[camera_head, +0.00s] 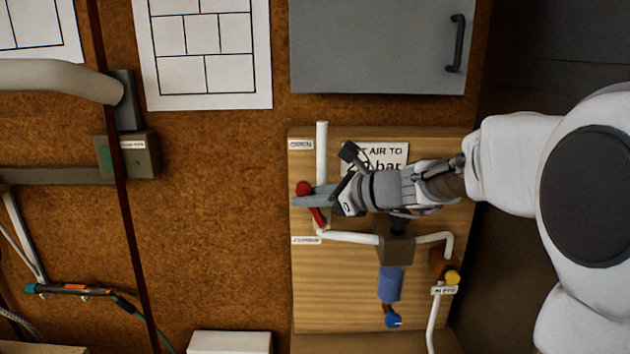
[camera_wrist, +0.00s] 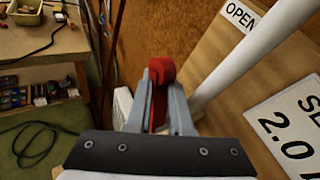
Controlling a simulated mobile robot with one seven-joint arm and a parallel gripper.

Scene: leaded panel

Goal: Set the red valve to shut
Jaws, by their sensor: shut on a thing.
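The red valve (camera_head: 318,217) sits on the white pipe at the left of a wooden board. Its lever slants up and left to a rounded red end (camera_head: 303,188), between the board's upper OPEN label (camera_head: 300,145) and a lower label (camera_head: 306,240) too small to read. My gripper (camera_head: 308,201) reaches in from the right and is shut on the lever. In the wrist view the red lever (camera_wrist: 160,78) stands between the two grey fingers of my gripper (camera_wrist: 160,105). The fingers and wrist hide part of the lever and pipe.
The white pipe (camera_head: 322,150) runs upright beside the lever. A sign (camera_head: 390,152) is partly behind my wrist. A grey cabinet (camera_head: 375,45) is above. Bare brown wall (camera_head: 215,220) lies left.

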